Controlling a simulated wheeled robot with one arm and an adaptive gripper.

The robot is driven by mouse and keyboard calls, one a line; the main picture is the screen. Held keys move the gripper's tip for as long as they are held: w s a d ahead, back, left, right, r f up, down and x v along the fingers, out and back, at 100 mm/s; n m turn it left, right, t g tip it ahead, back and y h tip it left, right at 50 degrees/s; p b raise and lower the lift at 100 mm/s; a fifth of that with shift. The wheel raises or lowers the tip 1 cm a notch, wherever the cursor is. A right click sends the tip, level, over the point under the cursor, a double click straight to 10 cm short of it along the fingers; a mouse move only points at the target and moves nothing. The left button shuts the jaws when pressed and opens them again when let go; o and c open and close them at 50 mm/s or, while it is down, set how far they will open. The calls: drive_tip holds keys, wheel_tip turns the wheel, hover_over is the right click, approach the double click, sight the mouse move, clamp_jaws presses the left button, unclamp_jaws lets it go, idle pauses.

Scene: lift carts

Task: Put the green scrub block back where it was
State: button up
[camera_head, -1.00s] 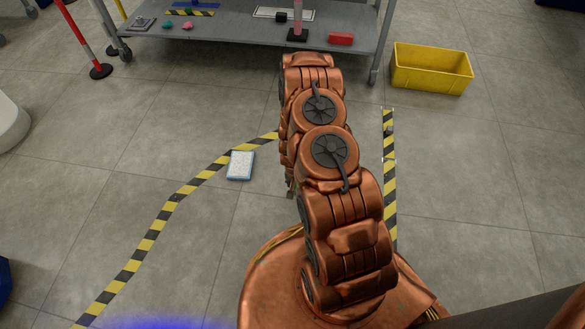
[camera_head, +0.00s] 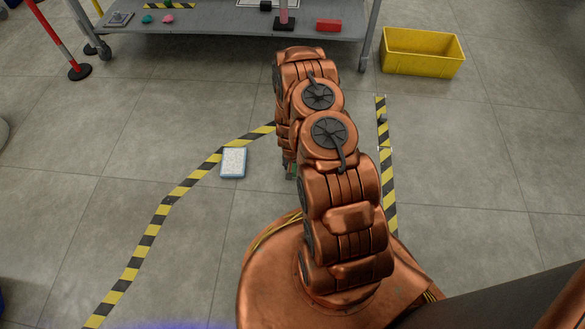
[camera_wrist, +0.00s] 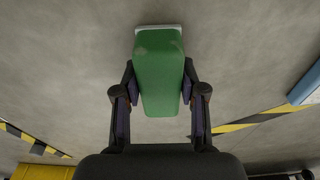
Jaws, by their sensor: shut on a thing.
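The green scrub block (camera_wrist: 160,75) is held between the two fingers of my gripper (camera_wrist: 160,95) in the wrist view. It is a long green block with a whitish strip at its far end, and bare grey floor shows around it. In the head view my arm hides most of the gripper; only a small bit of green (camera_head: 291,170) shows beside the arm. Whether the block touches the floor cannot be told.
A white and light-blue block (camera_head: 233,162) lies on the floor by the yellow-black tape (camera_head: 166,205). A grey cart (camera_head: 205,27) with several small items stands at the back. A yellow bin (camera_head: 422,52) stands at the back right. A red-white post (camera_head: 62,45) is at far left.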

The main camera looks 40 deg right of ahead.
drive_tip(key=shift+f, duration=0.2)
drive_tip(key=o, duration=1)
